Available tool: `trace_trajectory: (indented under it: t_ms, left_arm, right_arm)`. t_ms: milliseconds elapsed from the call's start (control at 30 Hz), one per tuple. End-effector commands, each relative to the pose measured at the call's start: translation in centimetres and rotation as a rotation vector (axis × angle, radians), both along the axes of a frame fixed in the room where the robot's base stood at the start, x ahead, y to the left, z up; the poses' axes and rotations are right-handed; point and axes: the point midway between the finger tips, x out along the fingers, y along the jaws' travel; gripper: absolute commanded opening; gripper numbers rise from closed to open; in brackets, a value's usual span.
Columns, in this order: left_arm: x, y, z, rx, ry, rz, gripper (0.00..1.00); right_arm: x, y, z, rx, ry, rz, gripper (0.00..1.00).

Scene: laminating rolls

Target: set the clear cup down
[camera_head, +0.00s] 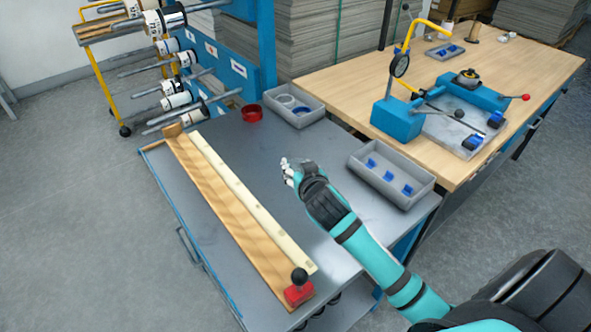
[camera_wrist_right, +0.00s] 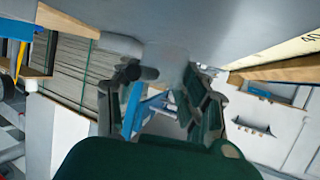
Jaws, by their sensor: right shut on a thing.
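My right gripper (camera_head: 290,170) is over the middle of the grey metal table (camera_head: 255,160). In the right wrist view its fingers (camera_wrist_right: 165,85) are closed around a pale, see-through shape, which I take to be the clear cup (camera_wrist_right: 170,73). The cup's outline is faint, and in the head view I cannot make it out clearly. The tabletop shows close to the fingers in the wrist view, but I cannot tell whether the cup touches it. My left gripper is not in view.
A wooden board with a pale ruler strip (camera_head: 250,209) and a red-based, black-knobbed stamp (camera_head: 299,288) lie left of the gripper. A grey tray with blue pieces (camera_head: 391,174), a tray with rings (camera_head: 294,104) and a red ring (camera_head: 252,113) stand around. Bare metal surrounds the gripper.

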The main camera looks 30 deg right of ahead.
Motion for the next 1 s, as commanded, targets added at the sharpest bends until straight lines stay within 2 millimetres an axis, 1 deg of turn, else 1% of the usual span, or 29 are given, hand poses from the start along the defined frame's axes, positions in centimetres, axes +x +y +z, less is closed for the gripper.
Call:
trace_trajectory:
  t_ms: [33,100,200,300,500,533,767,900,933,1000]
  left_arm:
    - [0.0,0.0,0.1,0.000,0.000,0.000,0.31]
    - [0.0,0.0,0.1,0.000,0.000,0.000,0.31]
    - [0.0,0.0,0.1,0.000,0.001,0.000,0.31]
    - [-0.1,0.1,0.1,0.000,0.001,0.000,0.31]
    - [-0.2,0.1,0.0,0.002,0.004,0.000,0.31]
    - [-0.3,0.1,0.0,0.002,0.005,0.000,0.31]
    - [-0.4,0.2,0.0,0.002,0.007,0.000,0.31]
    - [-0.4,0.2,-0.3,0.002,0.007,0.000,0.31]
    - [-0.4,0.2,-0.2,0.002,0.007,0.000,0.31]
    - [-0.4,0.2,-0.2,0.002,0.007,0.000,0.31]
  right_arm:
    - [1.0,-0.3,0.0,-0.003,-0.001,0.000,0.11]
    - [1.8,-0.6,-0.1,-0.002,0.000,0.000,0.11]
    - [2.4,-0.8,-0.3,-0.001,0.000,0.000,0.11]
    - [2.5,-0.8,-0.8,-0.001,0.001,0.000,0.11]
    - [2.4,-0.8,-3.5,-0.002,0.004,0.001,0.11]
    - [2.4,-0.8,-3.7,-0.001,0.002,0.001,0.11]
    - [2.4,-0.7,-3.8,-0.001,-0.001,0.001,0.11]
    - [2.4,-0.7,-4.2,0.000,0.000,0.001,0.11]
    - [2.4,-0.7,-4.2,0.000,0.000,0.001,0.45]
    - [2.4,-0.7,-4.1,-0.001,0.000,0.001,0.55]
